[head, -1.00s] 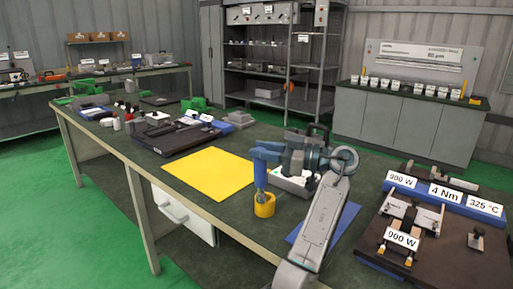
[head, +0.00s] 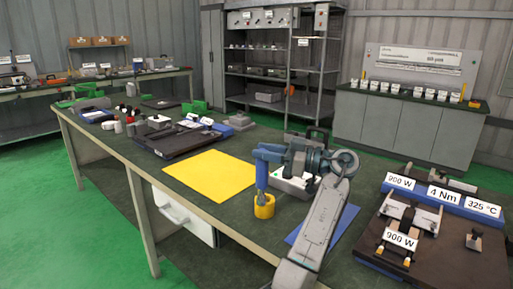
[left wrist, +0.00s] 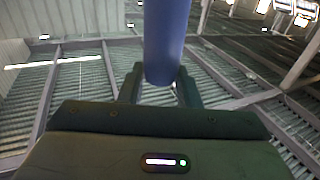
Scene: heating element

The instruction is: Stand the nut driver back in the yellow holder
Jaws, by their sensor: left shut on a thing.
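The nut driver (head: 262,178) has a blue handle and stands about upright at the yellow holder (head: 264,208), a small yellow cup on the green bench top. Its lower end meets the holder's mouth and appears to be inside; the tip is hidden. My left gripper (head: 265,153) is shut on the upper part of the handle, above the holder. In the left wrist view the blue handle (left wrist: 166,40) passes between the two fingers (left wrist: 160,88). The holder does not show there. My right gripper is not in view.
A yellow mat (head: 210,176) lies left of the holder. A blue mat (head: 322,224) is partly behind my left arm. A grey device (head: 294,184) stands behind the holder. A dark fixture board (head: 440,245) with labels fills the right. The bench's front edge is close by.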

